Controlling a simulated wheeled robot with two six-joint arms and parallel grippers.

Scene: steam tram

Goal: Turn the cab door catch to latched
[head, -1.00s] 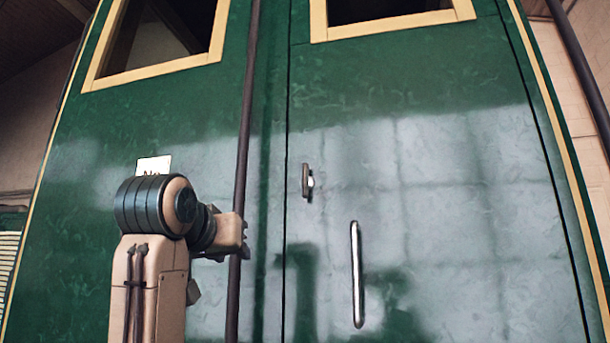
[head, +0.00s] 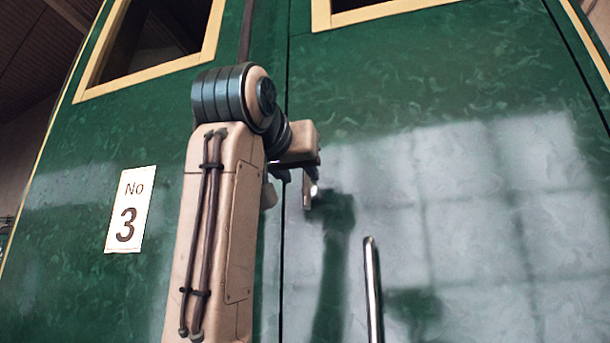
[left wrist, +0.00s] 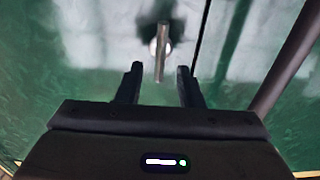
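The cab door catch (head: 307,192) is a small metal bar on the green door, just right of the dark vertical seam. In the head view its upper part is hidden by my left gripper (head: 293,175). In the left wrist view the catch (left wrist: 163,42) is a bar on a round pale boss, running up and down the picture. My left gripper (left wrist: 159,72) is open, with one fingertip on each side of the catch's near end. Contact cannot be made out. My right gripper is in neither view.
A long vertical metal door handle (head: 373,290) stands below and right of the catch. A dark vertical rail (left wrist: 290,60) runs beside my left gripper in the wrist view. A white number plate (head: 130,210) is on the panel at left.

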